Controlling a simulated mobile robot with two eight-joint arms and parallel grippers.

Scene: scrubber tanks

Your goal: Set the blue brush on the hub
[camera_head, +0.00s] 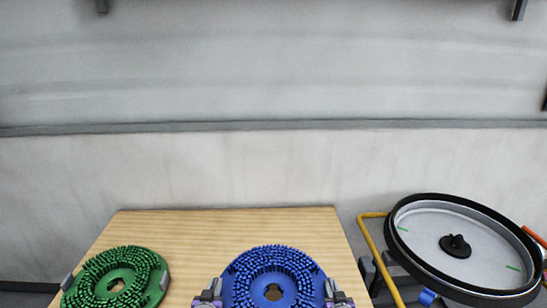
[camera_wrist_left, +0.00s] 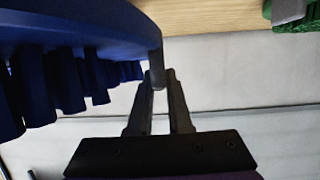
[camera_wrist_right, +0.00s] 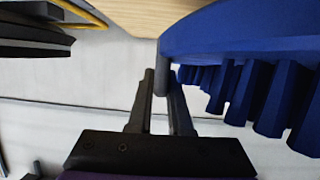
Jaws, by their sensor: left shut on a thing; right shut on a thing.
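The blue brush (camera_head: 272,262) is a round disc with bristles facing up and a hole in its middle, at the bottom centre of the head view. My left gripper (camera_head: 208,296) is shut on its left edge, and my right gripper (camera_head: 338,296) is shut on its right edge. The left wrist view shows the left fingers (camera_wrist_left: 158,85) on a tab at the rim. The right wrist view shows the right fingers (camera_wrist_right: 162,85) on a matching tab. The hub (camera_head: 455,246) is a black knob in the middle of a grey round deck (camera_head: 420,232) at the right, clear of the brush.
A green brush (camera_head: 115,278) lies on the wooden table (camera_head: 200,228) at the left. A yellow bar (camera_head: 372,240) runs between the table and the black-rimmed deck. An orange bar (camera_head: 535,236) is at the far right. A grey wall stands behind.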

